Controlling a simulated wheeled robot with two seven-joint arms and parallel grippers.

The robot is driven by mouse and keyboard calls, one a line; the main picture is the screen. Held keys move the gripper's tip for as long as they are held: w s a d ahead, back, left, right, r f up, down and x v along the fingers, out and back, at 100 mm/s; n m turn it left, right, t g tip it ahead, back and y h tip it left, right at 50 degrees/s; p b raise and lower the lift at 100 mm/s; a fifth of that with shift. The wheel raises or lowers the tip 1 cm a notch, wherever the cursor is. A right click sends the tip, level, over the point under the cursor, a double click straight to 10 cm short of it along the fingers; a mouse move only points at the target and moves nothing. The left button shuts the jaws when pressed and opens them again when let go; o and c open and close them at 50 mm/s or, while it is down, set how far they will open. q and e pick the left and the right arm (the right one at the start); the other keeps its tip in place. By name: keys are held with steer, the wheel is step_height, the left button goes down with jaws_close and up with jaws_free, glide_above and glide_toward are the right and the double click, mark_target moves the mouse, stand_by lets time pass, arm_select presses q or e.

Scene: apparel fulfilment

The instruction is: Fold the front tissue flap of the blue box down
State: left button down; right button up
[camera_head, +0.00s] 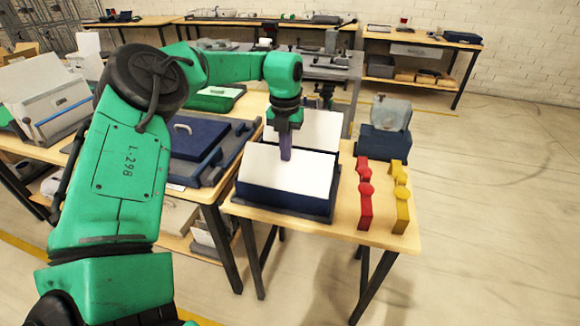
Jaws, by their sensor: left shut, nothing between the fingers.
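The blue box (283,201) stands on a small wooden table in the middle of the view. Its white front tissue flap (287,175) slopes across the near side, and a white back flap (310,128) stands up behind it. My left gripper (286,156) comes down from above with its fingers shut and empty. Its fingertips overlap the upper edge of the front flap near its middle; I cannot tell whether they touch it. The inside of the box is hidden by the flap. My right gripper is not in view.
Red clamp-like pieces (365,197) and yellow ones (401,201) lie on the table right of the box. A dark blue holder (384,143) stands behind them. A closed dark blue box (195,140) and a white carton (50,97) are on the left table.

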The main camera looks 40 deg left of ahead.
mark_target(288, 164)
arm_select(q)
steer(key=shift+w+a+r+p, duration=0.15)
steer(key=shift+w+a+p, duration=0.15)
steer(key=shift+w, duration=0.4)
steer(key=shift+w+f, duration=0.2)
steer(key=shift+w, duration=0.25)
steer(key=shift+s, duration=0.1)
steer(key=shift+f+b, duration=2.45)
steer(key=shift+f, duration=0.6)
steer(key=shift+r, duration=0.1)
step_height(288, 164, up, 8)
steer(key=p, duration=0.6)
steer(key=shift+r, duration=0.2)
steer(key=shift+f, duration=0.2)
